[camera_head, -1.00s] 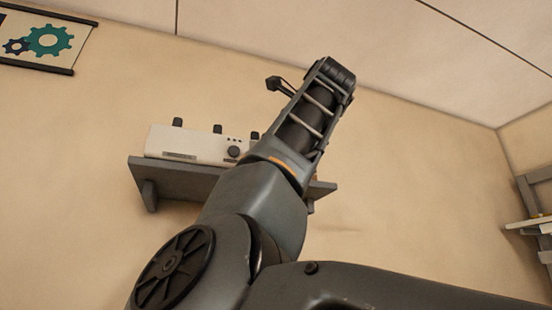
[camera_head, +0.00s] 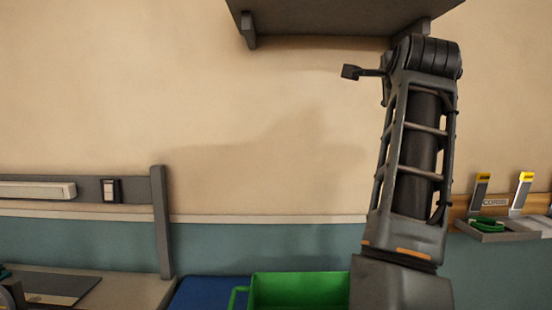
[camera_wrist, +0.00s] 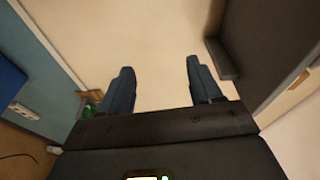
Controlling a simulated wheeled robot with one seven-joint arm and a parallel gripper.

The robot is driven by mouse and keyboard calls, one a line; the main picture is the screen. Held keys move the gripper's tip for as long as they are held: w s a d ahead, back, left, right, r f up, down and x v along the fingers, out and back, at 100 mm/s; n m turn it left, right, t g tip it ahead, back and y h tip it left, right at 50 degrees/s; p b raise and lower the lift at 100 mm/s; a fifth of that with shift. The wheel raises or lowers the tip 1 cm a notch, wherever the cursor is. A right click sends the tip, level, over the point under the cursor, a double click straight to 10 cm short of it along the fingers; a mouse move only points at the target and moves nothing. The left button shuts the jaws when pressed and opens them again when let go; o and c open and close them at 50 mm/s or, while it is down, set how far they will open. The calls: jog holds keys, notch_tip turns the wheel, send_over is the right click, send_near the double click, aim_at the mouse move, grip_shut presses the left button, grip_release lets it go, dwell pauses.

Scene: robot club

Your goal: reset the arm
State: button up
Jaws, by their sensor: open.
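My gripper (camera_wrist: 160,66) shows in the wrist view with its two dark blue-grey fingers spread wide apart. Nothing is between the fingers, and the beige wall shows behind the gap. In the head view my arm stands nearly upright at the right of the picture, in front of the wall. My gripper's fingers cannot be made out in the head view.
In the head view a dark shelf (camera_head: 330,16) is on the wall near my arm's top. A green bin (camera_head: 298,291) is low in the middle. A grey tray (camera_head: 492,232) with green items is at right. Beige wall left of my arm is clear.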

jog(key=s+d+f+n, duration=0.1)
jog(key=s+f+n, duration=0.25)
jog(key=f, duration=0.85)
jog(key=s+d+f+n, duration=0.1)
jog(key=s+f+n, duration=0.3)
jog(key=f, duration=0.8)
jog(key=s+d+f+n, duration=0.1)
jog(key=s+f+n, duration=0.3)
jog(key=f, duration=0.8)
jog(key=s+a+f+n+y, duration=0.15)
jog(key=s+f, duration=0.35)
jog(key=s, duration=0.6)
jog(key=s+f+n+g+y, duration=0.15)
jog(key=s+f, duration=0.35)
jog(key=s, duration=0.5)
jog(key=s+f+n+y, duration=0.1)
jog(key=s+f+n, duration=0.2)
jog(key=s+f, duration=0.55)
jog(key=s+a+r+n, duration=0.1)
jog(key=s+r, duration=0.2)
jog(key=s, duration=0.7)
jog(key=s+a+r+g, duration=0.1)
jog(key=s+r, duration=0.3)
jog(key=s, duration=0.7)
jog(key=shift+a+r+n, duration=0.15)
jog(key=shift+a+n, duration=0.2)
jog(key=shift+a, duration=0.35)
jog(key=shift+c, duration=0.3)
